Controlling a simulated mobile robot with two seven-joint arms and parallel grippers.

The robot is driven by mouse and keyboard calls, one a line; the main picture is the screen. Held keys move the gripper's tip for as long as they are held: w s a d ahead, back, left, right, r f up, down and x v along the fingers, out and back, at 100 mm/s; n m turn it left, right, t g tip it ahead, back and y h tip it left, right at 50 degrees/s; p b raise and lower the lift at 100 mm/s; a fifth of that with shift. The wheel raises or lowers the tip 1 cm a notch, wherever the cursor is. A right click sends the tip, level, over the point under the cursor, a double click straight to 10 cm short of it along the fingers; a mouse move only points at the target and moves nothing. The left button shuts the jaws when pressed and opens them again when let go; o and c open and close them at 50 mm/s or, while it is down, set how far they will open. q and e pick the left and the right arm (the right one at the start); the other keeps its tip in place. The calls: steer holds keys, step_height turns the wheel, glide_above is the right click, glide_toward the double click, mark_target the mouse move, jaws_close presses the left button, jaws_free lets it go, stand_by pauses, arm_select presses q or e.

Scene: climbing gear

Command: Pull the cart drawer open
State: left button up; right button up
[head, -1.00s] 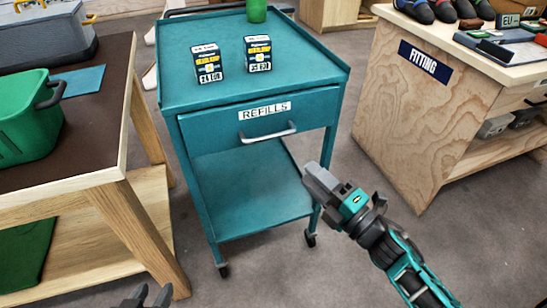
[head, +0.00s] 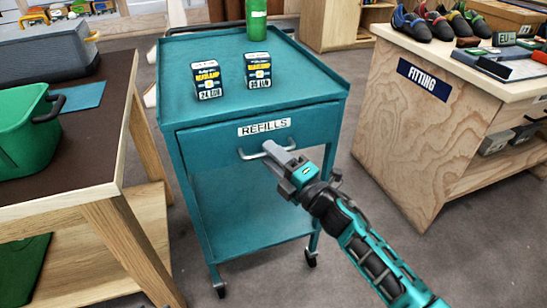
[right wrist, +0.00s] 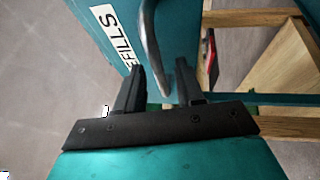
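The teal cart (head: 225,60) stands in the middle of the head view. Its drawer (head: 205,147) is shut and carries a white REFILLS label (head: 264,127). The curved metal handle (head: 247,155) is on the drawer front, its right part partly hidden by my gripper. My right gripper (head: 276,150) is at the handle. In the right wrist view, the open fingers (right wrist: 160,68) have the handle (right wrist: 148,38) between them, with gaps showing; I cannot tell whether either finger touches it. My left gripper is out of view.
Two headlamp boxes (head: 208,79) (head: 258,71) and a green cup (head: 256,20) stand on the cart top. A wooden table with a green bin (head: 28,135) is at left, and the FITTING counter (head: 400,120) at right. Grey floor (head: 460,255) is clear in front.

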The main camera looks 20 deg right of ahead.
jaws_close()
stand_by(0.4)
stand_by(0.4)
